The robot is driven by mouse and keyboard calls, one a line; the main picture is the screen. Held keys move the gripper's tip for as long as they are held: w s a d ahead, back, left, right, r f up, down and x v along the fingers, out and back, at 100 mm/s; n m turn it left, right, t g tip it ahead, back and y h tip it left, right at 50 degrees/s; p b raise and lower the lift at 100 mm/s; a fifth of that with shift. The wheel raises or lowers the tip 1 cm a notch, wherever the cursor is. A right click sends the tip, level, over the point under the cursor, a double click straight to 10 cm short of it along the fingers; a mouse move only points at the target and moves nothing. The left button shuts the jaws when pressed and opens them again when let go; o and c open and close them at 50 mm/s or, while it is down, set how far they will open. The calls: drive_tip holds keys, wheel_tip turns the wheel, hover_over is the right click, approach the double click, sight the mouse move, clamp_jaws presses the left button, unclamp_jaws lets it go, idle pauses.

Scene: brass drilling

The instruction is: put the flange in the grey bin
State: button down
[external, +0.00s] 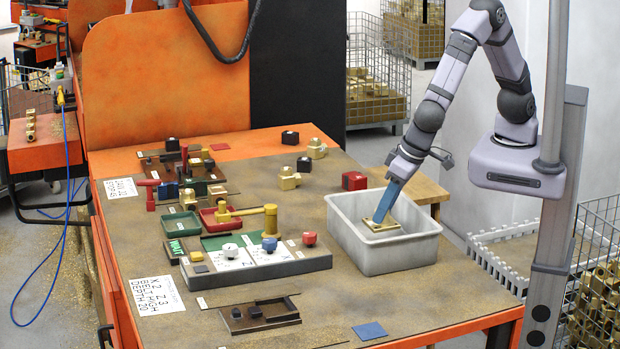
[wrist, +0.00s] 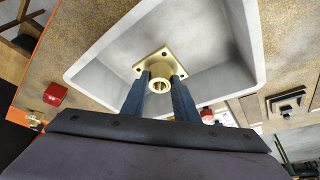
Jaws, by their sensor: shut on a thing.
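The flange (wrist: 159,85) is brass, with a square plate and a round hollow boss. My gripper (wrist: 160,84) is shut on it, the blue fingers on either side of the boss. In the external view my gripper (external: 382,219) points down into the grey bin (external: 402,261), and the flange (external: 379,226) shows at the fingertips, inside the bin's rim. The bin also shows in the wrist view (wrist: 105,57), behind the flange. I cannot tell whether the flange touches the bin's floor.
The bin stands on an orange-edged workbench (external: 230,325). A control panel (external: 270,265) with knobs lies left of the bin. A red block (external: 354,181) and brass fittings (external: 288,180) stand behind it. A blue square (external: 369,331) lies in front. The bin looks otherwise empty.

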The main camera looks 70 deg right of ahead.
sight(389, 218)
drive_tip(key=shift+f, duration=2.45)
drive_tip(key=shift+f, duration=0.2)
drive_tip(key=c, duration=1.4)
unclamp_jaws()
drive_tip(key=shift+r, duration=0.1)
drive_tip(key=shift+r+p, duration=0.15)
drive_tip(key=shift+p, duration=0.25)
drive_tip(key=b+v, duration=0.2)
drive_tip(key=v, duration=1)
drive_tip(key=shift+s, duration=0.1)
